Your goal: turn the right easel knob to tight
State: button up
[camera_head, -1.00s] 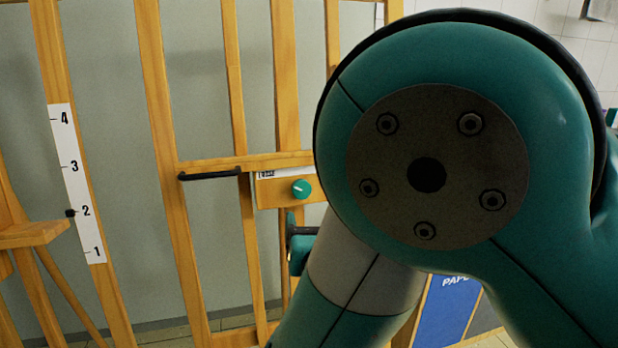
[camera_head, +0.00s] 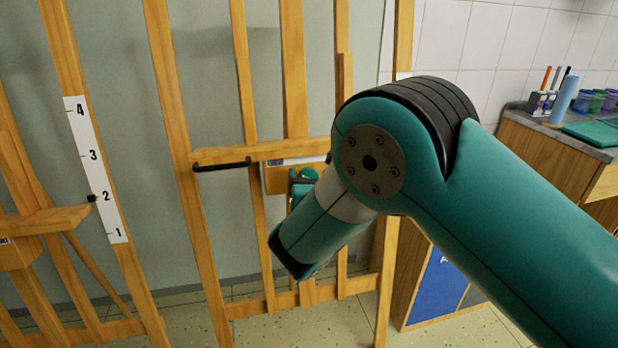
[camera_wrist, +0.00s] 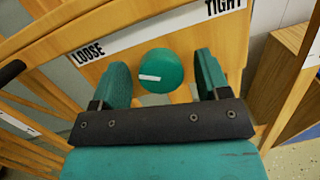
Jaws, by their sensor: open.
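The right easel knob (camera_wrist: 161,70) is a round teal knob with a short white mark pointing left, toward the LOOSE end of the label strip (camera_wrist: 150,35). TIGHT stands at the strip's right end. My gripper (camera_wrist: 162,76) is open, with one finger on each side of the knob. Gaps show on both sides, and I cannot tell how deep the fingers reach around it. In the head view, the wooden easel (camera_head: 238,152) stands upright, and my arm covers the right part of its crossbar. The knob cannot be made out clearly there.
A black bar (camera_head: 222,165) sits on the crossbar left of the knob. Another easel (camera_head: 70,50) with a numbered scale (camera_head: 92,150) and a small black pointer stands at left. A wooden cabinet (camera_head: 515,150) with art supplies stands at right.

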jog(key=shift+c, duration=0.4)
jog(key=c, duration=0.8)
jog(key=shift+c, duration=0.2)
